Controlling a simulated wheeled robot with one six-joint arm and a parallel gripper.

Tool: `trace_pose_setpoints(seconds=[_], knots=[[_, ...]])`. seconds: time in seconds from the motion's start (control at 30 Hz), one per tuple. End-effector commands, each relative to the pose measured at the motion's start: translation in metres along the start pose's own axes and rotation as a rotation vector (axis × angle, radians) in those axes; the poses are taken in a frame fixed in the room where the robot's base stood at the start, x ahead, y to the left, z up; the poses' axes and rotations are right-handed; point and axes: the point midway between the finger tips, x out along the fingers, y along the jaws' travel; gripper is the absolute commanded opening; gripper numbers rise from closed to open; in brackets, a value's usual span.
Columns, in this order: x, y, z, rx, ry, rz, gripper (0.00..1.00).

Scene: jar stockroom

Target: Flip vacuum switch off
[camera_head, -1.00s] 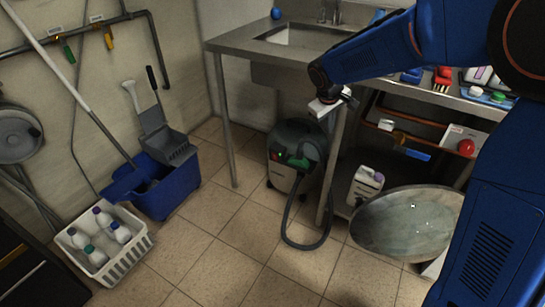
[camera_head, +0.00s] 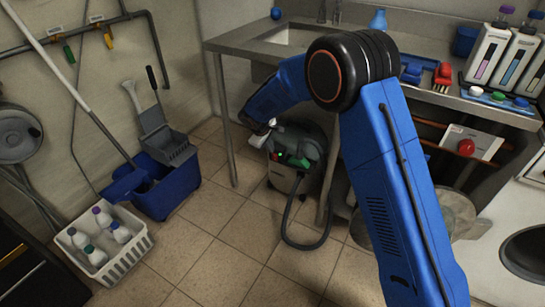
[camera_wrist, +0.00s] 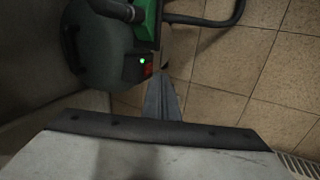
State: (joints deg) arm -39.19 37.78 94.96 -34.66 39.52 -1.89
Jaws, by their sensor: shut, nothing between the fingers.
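The vacuum (camera_head: 306,145) is a dark green and black canister on a pale base, on the tiled floor by the sink table. Its switch panel shows a red switch and a small lit green light (camera_head: 282,154). In the wrist view the vacuum (camera_wrist: 98,45) fills the upper left. The red switch (camera_wrist: 149,69) sits beside the lit green light, just beyond my fingertips. My gripper (camera_head: 259,140) is shut and empty, at the left upper side of the vacuum. In the wrist view my gripper (camera_wrist: 160,80) points at the panel; I cannot tell whether it touches the switch.
The steel sink table (camera_head: 240,42) overhangs behind the vacuum, with a leg close by. The black hose (camera_head: 288,225) loops on the floor. A blue mop bucket (camera_head: 172,188) and a white crate (camera_head: 125,258) of bottles stand left. Floor between them and the vacuum is free.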

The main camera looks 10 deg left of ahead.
Motion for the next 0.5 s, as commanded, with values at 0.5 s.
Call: trace_pose_setpoints(seconds=[0.5], knots=[[0.027, -0.025, -0.028, -0.059, 0.004, 0.005, 0.0]])
